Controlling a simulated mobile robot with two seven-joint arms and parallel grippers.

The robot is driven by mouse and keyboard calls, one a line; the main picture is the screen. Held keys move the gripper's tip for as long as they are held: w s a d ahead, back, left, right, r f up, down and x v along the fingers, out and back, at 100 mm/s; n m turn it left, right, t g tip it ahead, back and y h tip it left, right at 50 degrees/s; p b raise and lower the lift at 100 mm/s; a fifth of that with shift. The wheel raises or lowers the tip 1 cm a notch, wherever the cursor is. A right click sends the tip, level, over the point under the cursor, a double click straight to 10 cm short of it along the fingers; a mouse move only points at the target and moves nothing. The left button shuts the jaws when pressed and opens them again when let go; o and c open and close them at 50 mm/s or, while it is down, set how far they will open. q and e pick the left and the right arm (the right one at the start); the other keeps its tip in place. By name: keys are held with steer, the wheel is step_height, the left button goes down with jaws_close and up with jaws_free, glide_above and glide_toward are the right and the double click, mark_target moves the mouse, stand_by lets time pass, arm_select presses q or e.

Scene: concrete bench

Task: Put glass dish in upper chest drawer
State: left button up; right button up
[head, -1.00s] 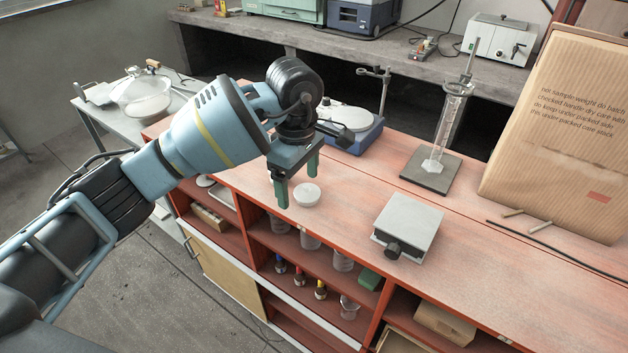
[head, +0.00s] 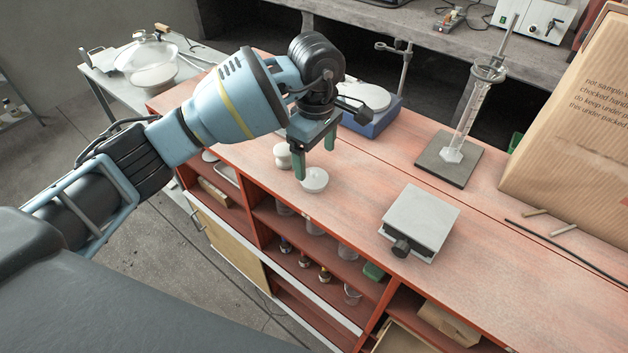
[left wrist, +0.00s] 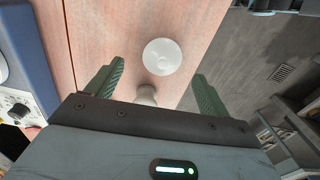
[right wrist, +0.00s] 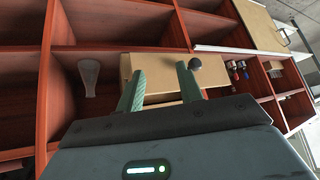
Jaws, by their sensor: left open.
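The glass dish (head: 314,181), small, round and whitish, sits on the red bench top near its front edge. My left gripper (head: 315,155) is open and empty, just behind and above the dish in the head view. In the left wrist view the dish (left wrist: 162,57) lies beyond the fingertips, roughly between their lines. My right gripper (right wrist: 160,70) shows only in its wrist view, fingers apart before a pale wooden box-like piece (right wrist: 152,64), perhaps part of the chest. An open wooden drawer (head: 392,345) shows at the head view's bottom edge.
A white pot (head: 283,155) stands close left of the dish. A grey lab jack (head: 420,222), a blue-based device (head: 375,108) and a cylinder stand (head: 448,158) stand on the bench. A large cardboard box (head: 572,130) is at right. Bench between dish and jack is clear.

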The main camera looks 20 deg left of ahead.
mark_target(314, 171)
arm_select(q)
steer(key=shift+s+f+p, duration=0.2)
steer(key=shift+f+p, duration=0.15)
steer(key=shift+f, duration=2.25)
steer(key=shift+a, duration=0.1)
steer(key=c, duration=1.1)
steer(key=shift+r, duration=0.1)
steer(key=shift+r, duration=0.4)
step_height(314, 171, up, 2)
steer(key=shift+w+r, duration=0.1)
steer(key=shift+r, duration=0.1)
steer(key=s+d, duration=0.2)
steer(key=s, duration=0.3)
steer(key=s+d+r, duration=0.1)
steer(key=s+d, duration=0.1)
steer(key=s, duration=0.2)
steer(key=s+d, duration=0.3)
steer(key=s, duration=0.2)
steer(key=shift+s+r+b, duration=0.35)
